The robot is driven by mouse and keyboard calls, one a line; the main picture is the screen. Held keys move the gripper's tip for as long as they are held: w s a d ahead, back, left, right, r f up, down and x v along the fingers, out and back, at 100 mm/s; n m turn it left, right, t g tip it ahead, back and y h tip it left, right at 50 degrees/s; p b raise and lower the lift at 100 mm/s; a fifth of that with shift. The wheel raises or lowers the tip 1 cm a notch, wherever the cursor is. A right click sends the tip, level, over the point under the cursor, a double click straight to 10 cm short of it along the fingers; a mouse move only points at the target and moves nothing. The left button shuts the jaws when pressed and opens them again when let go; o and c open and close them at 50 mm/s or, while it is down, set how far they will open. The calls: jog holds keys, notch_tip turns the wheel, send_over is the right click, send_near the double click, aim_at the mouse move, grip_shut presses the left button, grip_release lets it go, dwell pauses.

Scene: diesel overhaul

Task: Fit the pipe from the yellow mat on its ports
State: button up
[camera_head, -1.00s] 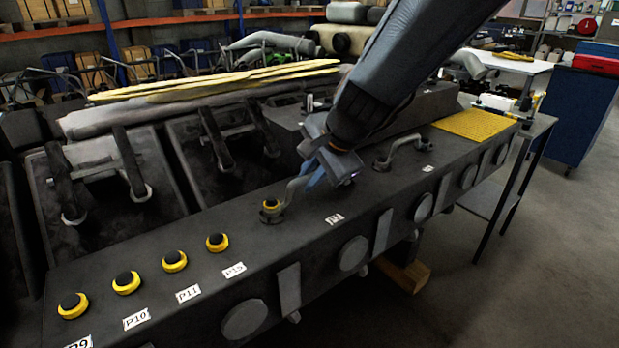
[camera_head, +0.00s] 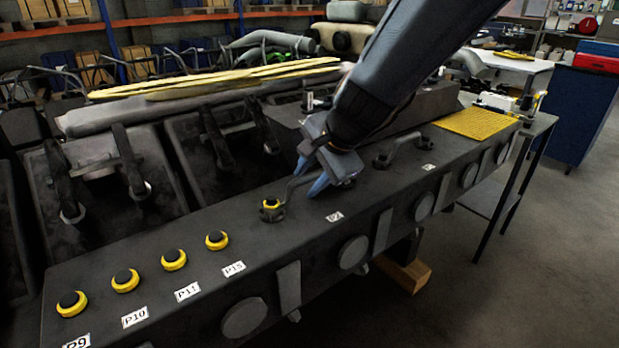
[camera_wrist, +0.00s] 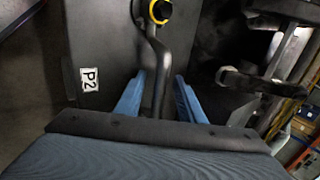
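A grey bent pipe (camera_head: 294,186) stands on the black engine rail (camera_head: 215,278) by the P2 label (camera_head: 335,217). Its near end is at a yellow-ringed port (camera_head: 270,206), also visible at the top of the wrist view (camera_wrist: 160,11). Its other end is hidden by my gripper, so I cannot tell how it sits there. My gripper (camera_head: 309,180) is open over the pipe. In the wrist view its blue fingers (camera_wrist: 160,80) stand on either side of the pipe (camera_wrist: 160,62), with gaps. The yellow mat (camera_head: 475,123) at the far right looks bare.
A second grey pipe (camera_head: 402,147) stands farther along the rail. Several yellow-ringed ports, including one by P15 (camera_head: 217,240), line the near part. Dark covers with handles (camera_head: 95,175) are at the left. A metal side table (camera_head: 490,195) stands beyond the rail's right end.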

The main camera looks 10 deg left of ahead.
jog(key=p+v, duration=0.1)
jog(key=v, duration=0.6)
jog(key=shift+d+r, duration=0.15)
jog(key=shift+r, duration=0.2)
